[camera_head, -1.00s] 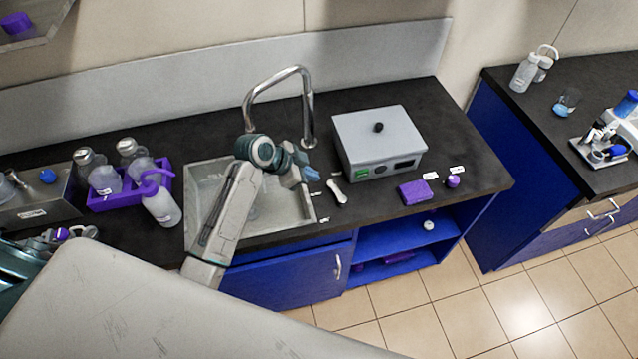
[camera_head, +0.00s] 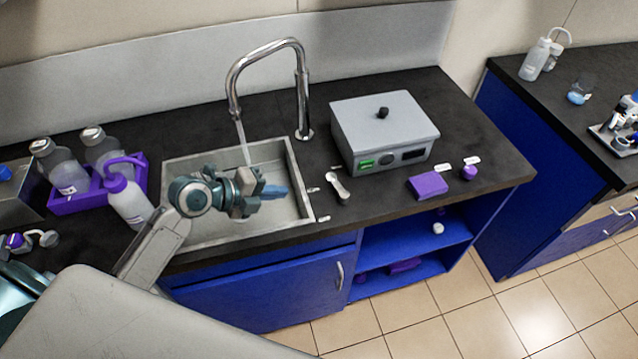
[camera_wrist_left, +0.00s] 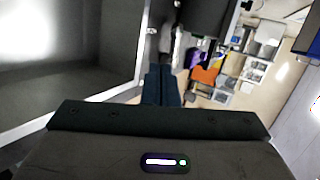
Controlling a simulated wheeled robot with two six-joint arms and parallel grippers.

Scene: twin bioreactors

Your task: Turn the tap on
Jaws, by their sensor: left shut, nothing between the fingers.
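The tall chrome tap (camera_head: 303,100) stands behind the sink (camera_head: 308,205), with its spout curving left over the basin. A pale stream of water (camera_head: 242,145) falls from the spout into the sink. A small silver lever-like piece (camera_head: 341,188) lies right of the sink; I cannot tell whether it belongs to the tap. My left gripper (camera_head: 274,191) is over the basin, apart from the tap, its blue fingers together and empty. The shut fingers also show in the left wrist view (camera_wrist_left: 161,84). My right gripper is not in view.
A grey box (camera_head: 385,135) stands right of the tap, with a purple block (camera_head: 428,186) in front. A purple rack (camera_head: 83,202) with bottles stands left of the sink. A purple-capped bottle (camera_head: 130,203) is close to my left arm. The counter's back right is clear.

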